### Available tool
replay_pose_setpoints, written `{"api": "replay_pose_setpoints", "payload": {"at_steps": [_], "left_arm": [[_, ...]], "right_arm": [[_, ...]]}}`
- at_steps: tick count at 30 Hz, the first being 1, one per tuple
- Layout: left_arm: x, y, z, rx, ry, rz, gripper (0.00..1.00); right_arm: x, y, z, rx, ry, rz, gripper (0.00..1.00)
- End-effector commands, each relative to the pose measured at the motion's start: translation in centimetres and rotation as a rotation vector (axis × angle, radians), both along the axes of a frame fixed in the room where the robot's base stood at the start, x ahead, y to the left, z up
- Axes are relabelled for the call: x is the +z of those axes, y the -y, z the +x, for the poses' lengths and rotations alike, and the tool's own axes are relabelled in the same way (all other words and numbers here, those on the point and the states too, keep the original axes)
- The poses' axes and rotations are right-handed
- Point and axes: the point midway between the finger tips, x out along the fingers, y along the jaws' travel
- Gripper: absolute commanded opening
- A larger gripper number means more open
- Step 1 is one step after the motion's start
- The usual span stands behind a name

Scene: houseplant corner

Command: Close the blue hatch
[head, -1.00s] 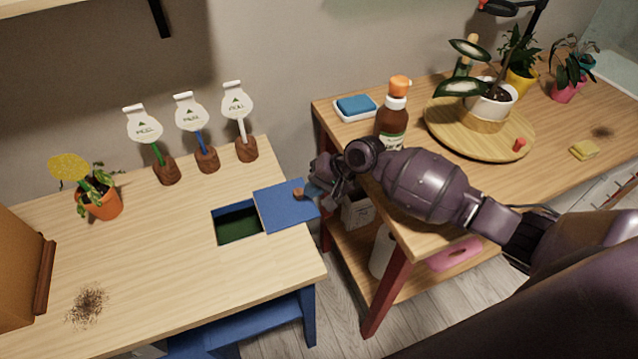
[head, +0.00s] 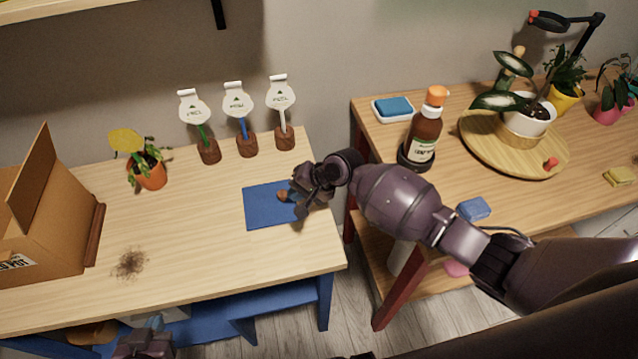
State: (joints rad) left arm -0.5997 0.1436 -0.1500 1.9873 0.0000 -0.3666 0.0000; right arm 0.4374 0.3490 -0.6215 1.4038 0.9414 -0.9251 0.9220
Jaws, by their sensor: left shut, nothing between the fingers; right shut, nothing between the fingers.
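The blue hatch (head: 262,210) is a flat sliding panel in the top of the left table. It lies flat, and no dark opening shows beside it. Its small brown knob (head: 283,196) is near the panel's right side. My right gripper (head: 292,192) is shut and empty at the knob, coming from the right; I cannot tell whether it touches the knob. It hides the panel's right edge. My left gripper (head: 155,322) is shut and empty at the bottom left, in front of the table's front edge.
A cardboard box (head: 50,215), a potted yellow flower (head: 148,170), soil (head: 130,264) and several plant labels stand around the left table. A brown bottle (head: 424,130), a blue sponge (head: 473,209) and a round wooden tray (head: 480,150) are on the right table. A gap separates the tables.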

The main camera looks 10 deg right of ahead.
Motion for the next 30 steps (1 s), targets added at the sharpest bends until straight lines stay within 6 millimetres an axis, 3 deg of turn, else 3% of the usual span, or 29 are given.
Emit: {"api": "replay_pose_setpoints", "payload": {"at_steps": [5,20,30], "left_arm": [[0.4,-0.1,-0.3,0.003,-0.005,0.000,0.00],[0.7,0.0,0.0,0.001,0.001,0.000,0.00],[3.6,0.1,0.7,-0.001,0.023,0.000,0.00]], "right_arm": [[0.0,-1.4,-0.1,0.001,0.000,-0.001,0.00],[0.1,-1.5,-0.1,0.001,-0.001,-0.001,0.00],[2.3,-1.0,-0.3,-0.001,-0.001,-0.001,0.00]]}}
